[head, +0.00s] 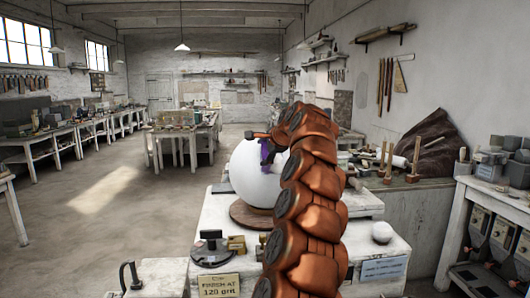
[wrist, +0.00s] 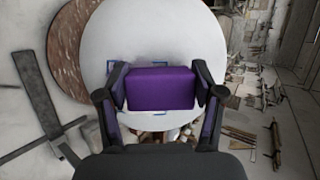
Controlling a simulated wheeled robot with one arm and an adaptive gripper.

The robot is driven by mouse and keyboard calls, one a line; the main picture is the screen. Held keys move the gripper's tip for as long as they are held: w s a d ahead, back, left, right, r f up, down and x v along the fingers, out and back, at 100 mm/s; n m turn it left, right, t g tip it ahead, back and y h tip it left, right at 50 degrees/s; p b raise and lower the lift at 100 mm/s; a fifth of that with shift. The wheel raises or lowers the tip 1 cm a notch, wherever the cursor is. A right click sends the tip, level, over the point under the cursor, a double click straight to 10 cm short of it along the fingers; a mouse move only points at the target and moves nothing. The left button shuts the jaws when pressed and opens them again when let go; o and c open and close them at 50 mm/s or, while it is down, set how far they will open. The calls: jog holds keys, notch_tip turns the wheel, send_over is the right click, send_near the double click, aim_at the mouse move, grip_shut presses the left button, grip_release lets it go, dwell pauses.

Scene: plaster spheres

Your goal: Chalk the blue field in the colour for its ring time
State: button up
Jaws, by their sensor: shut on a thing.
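A large white plaster sphere (head: 253,174) sits on a round brown base (head: 250,214) on the white workbench. The sphere (wrist: 150,30) fills the middle of the wrist view and the base (wrist: 68,50) shows at its left. My gripper (wrist: 160,92) is shut on a purple block (wrist: 160,88), one finger at each side. In the head view the block (head: 265,150) is against or just in front of the sphere's upper right; I cannot tell if it touches. Blue outline marks (wrist: 124,66) show on the sphere around the block, which hides part of them. My arm covers the sphere's right side.
A dark tool (head: 211,248) and brass blocks (head: 237,244) stand at the bench's front left. A card (head: 218,286) reads "FINISH AT 120 grit". A blue card (head: 384,268) is too small to read. A small white ball (head: 382,232) lies on the right.

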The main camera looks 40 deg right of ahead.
jog(key=shift+w+d+r, duration=0.1)
jog(key=shift+w, duration=0.05)
jog(key=shift+s+f+b, duration=0.2)
jog(key=shift+f+b, duration=0.3)
jog(key=shift+b, duration=0.2)
jog(key=shift+s+a+f+b, duration=0.35)
jog(key=shift+f+b, duration=0.25)
jog(key=shift+b, duration=0.25)
jog(key=shift+s+a+f+b, duration=0.25)
jog(key=shift+s+f+b, duration=0.25)
jog(key=shift+b, duration=0.35)
jog(key=shift+w+r, duration=0.1)
jog(key=shift+w, duration=0.05)
jog(key=shift+w+d+r+p, duration=0.15)
jog(key=shift+w+r+p, duration=0.15)
jog(key=shift+r+p, duration=0.55)
jog(key=shift+w+d+r+p, duration=0.4)
jog(key=shift+w+r+p, duration=0.25)
jog(key=shift+p, duration=0.95)
